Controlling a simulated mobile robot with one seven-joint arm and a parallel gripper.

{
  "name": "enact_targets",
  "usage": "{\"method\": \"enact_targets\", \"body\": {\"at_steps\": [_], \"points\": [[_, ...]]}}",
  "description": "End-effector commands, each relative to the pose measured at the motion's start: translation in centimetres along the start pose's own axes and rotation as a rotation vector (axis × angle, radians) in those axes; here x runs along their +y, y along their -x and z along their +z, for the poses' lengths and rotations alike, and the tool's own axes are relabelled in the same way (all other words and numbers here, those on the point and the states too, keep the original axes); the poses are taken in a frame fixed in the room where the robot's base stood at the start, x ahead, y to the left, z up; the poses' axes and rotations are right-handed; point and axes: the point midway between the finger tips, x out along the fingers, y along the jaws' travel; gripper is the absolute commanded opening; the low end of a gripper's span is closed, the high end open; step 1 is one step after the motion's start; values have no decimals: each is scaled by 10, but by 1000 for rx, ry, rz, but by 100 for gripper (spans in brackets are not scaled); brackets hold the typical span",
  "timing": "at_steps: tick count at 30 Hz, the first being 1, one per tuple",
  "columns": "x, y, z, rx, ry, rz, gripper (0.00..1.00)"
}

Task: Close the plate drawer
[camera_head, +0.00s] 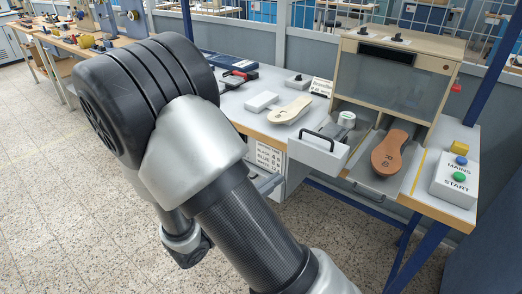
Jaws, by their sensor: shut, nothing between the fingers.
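The plate drawer (313,156) is a white drawer with a black bar handle (324,137). It stands pulled out at the lower left of the wooden press cabinet (397,75). A pale round object (346,119) shows at the drawer's back end. My arm fills the left and middle of the head view, left of the drawer. My gripper cannot be made out; my arm hides the space behind it.
A brown sole (388,153) lies in the bay right of the drawer. A control box (455,178) with blue and green buttons stands farther right. A beige sole (289,110) and a white block (261,102) lie on the bench left of the press. Open floor lies left.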

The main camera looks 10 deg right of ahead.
Motion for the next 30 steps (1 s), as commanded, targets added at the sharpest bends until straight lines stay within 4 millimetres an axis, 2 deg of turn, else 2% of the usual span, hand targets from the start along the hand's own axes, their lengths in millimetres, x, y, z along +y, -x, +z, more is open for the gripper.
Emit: {"method": "enact_targets", "body": {"at_steps": [1,3,8,11,21,25,30], "points": [[8,4,-12,-20,36,44,0],[16,7,-18,-37,62,83,0],[21,-2,-19,-47,74,102,0],[21,-18,-18,-46,72,98,0],[28,-90,-16,-44,71,96,0],[30,-111,-16,-44,71,98,0],[32,-127,-14,-43,72,100,0]]}}
